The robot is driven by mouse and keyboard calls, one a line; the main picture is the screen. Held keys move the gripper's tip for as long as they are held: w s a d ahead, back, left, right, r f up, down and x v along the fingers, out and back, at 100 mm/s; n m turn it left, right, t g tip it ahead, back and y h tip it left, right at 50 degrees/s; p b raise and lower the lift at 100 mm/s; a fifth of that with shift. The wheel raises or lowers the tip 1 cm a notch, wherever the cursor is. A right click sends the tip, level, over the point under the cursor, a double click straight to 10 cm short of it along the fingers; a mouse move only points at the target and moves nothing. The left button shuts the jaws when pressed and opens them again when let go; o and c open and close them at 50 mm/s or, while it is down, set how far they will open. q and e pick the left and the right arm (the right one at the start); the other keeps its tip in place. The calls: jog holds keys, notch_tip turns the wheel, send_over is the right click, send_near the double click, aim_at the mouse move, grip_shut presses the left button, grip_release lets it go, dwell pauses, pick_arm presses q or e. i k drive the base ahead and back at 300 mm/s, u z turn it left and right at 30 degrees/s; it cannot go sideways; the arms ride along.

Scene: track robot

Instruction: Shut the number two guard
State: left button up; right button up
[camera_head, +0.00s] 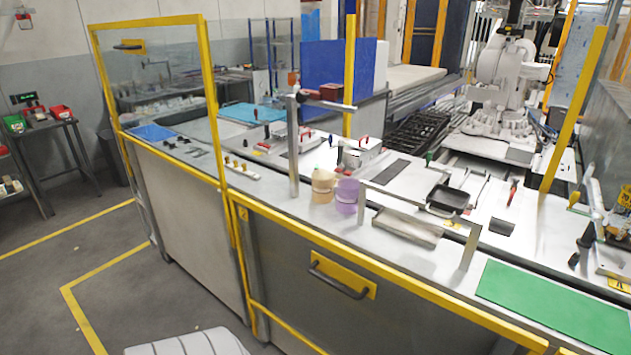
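The number two guard (283,262) is a yellow-framed panel at the front of the bench, with a small "2" mark (243,214) at its top left corner. It appears lowered in front of the grey lower panel, so the space above the bench behind it is open. Its dark bar handle (339,283) sits on a yellow plate (361,284). The guard's lower right part is cut off by the picture's edge. Neither of my grippers is in view.
The neighbouring guard (160,84) on the left stands raised, with a clear pane. The worktop (270,205) behind holds purple and tan cups (346,195), a metal bracket (410,221) and a green mat (555,305). Open floor (110,262) with yellow lines lies at left.

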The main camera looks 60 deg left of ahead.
aim_at(536, 345)
jog(key=u, duration=1.65)
jog(key=k, duration=1.2)
jog(key=z, duration=0.6)
jog(key=i, duration=0.4)
jog(key=z, duration=0.55)
jog(key=i, duration=1.05)
jog(key=u, duration=0.9)
jog(key=i, duration=0.55)
jog(key=u, duration=0.6)
